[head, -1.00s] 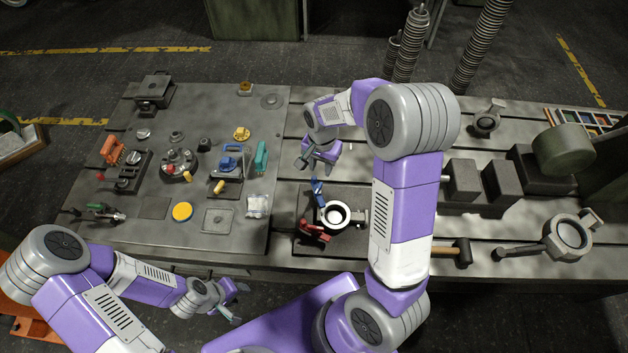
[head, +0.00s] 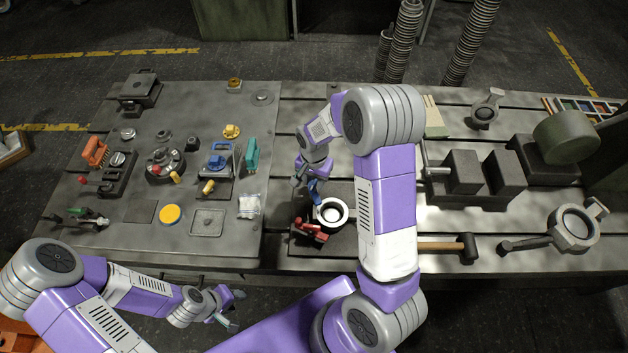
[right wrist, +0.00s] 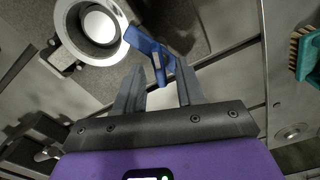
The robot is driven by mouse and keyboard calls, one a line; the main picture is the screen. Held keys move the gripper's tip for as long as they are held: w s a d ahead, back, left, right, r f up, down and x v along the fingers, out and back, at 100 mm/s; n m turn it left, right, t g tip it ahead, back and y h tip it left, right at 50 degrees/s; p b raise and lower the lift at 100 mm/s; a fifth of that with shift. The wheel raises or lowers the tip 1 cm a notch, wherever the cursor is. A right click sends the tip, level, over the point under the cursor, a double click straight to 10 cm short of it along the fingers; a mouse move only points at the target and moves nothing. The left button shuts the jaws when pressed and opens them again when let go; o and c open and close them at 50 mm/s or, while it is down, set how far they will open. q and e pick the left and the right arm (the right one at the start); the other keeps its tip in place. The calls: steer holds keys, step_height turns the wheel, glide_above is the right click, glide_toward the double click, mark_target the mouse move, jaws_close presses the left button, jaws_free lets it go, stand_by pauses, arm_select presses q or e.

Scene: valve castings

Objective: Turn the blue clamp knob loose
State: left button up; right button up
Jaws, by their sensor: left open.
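The blue clamp knob (head: 316,191), a flat bar-like handle, is at the back left of the round valve casting (head: 331,211). The casting sits on a dark fixture plate with a red clamp (head: 311,229) at its front left. My right gripper (head: 303,181) is right by the blue knob. In the right wrist view my right gripper (right wrist: 161,66) has its fingers apart, with the blue knob (right wrist: 148,43) at and just beyond the fingertips. I cannot tell whether they touch. My left gripper (head: 234,308) is open and empty in front of the table edge.
A panel at left carries a red-knobbed round fixture (head: 163,165), another blue-handled device (head: 217,162), a teal brush (head: 252,155) and a yellow disc (head: 171,215). A hammer (head: 465,247) lies right of my right arm. Dark blocks (head: 466,172) stand further right.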

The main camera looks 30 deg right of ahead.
steer(key=shift+c, duration=0.4)
jaws_close()
steer(key=n, duration=0.4)
steer(key=shift+w+a+n, duration=0.1)
steer(key=shift+n, duration=0.3)
steer(key=n, duration=0.4)
steer(key=shift+a+n+p, duration=0.1)
steer(key=shift+n+p, duration=0.2)
steer(key=shift+p, duration=0.1)
steer(key=n, duration=0.5)
steer(key=shift+a+p, duration=0.1)
steer(key=shift+p, duration=0.25)
steer(key=n+p, duration=0.1)
steer(key=n, duration=0.5)
steer(key=shift+a+n, duration=0.1)
steer(key=shift+n, duration=0.3)
